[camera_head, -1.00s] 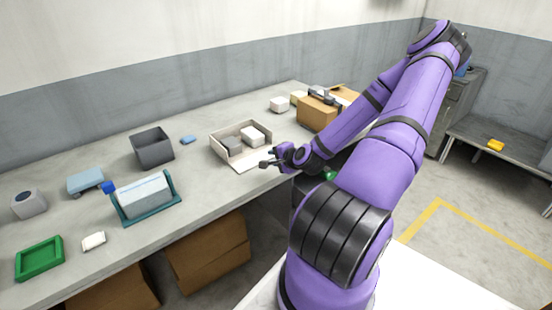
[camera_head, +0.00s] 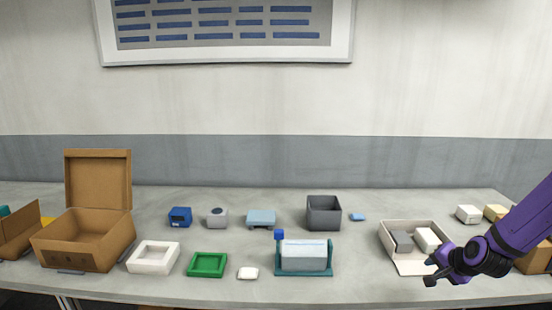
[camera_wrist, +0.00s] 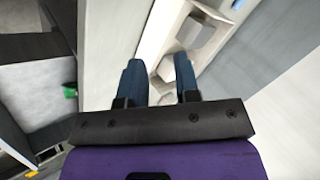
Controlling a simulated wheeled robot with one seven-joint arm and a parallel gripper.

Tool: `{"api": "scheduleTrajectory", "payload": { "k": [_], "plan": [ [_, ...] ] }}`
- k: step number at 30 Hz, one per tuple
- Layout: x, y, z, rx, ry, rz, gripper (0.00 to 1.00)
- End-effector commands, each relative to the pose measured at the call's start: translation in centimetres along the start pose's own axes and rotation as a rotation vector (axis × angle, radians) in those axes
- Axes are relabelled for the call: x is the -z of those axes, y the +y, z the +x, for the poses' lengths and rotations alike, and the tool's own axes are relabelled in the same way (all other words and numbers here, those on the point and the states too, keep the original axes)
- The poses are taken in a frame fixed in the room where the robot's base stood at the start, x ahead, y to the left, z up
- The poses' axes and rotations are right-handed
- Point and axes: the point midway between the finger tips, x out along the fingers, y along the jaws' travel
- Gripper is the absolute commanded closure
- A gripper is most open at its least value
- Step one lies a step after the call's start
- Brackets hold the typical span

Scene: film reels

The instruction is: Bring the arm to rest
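My purple arm (camera_head: 520,222) comes in from the right edge of the head view. My gripper (camera_head: 432,272) is at the front right of the table, in front of the open white box. In the wrist view my gripper (camera_wrist: 160,75) shows two dark blue fingers standing apart with nothing held between them. Beyond the fingertips is the white box (camera_wrist: 152,42). It also shows in the head view (camera_head: 408,266), with a grey block (camera_head: 402,241) and a white block (camera_head: 427,239) inside.
The long grey table (camera_head: 375,290) carries an open cardboard box (camera_head: 84,240), a white tray (camera_head: 140,270), a green tray (camera_head: 207,275), a teal stand (camera_head: 303,273) and a dark grey bin (camera_head: 323,215). A white block (camera_head: 468,214) stands at the back right.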

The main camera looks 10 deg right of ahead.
Motion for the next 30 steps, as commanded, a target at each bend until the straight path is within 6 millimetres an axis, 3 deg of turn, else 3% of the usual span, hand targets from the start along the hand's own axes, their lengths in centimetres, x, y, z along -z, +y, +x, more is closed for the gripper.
{"api": "scheduleTrajectory", "payload": {
  "k": [14, 30],
  "plan": [
    [-2.1, -8.1, -7.4, -0.238, -0.080, -0.461, 0.70],
    [-7.5, -16.9, -20.4, -0.333, -0.099, -0.805, 0.70]
  ]
}}
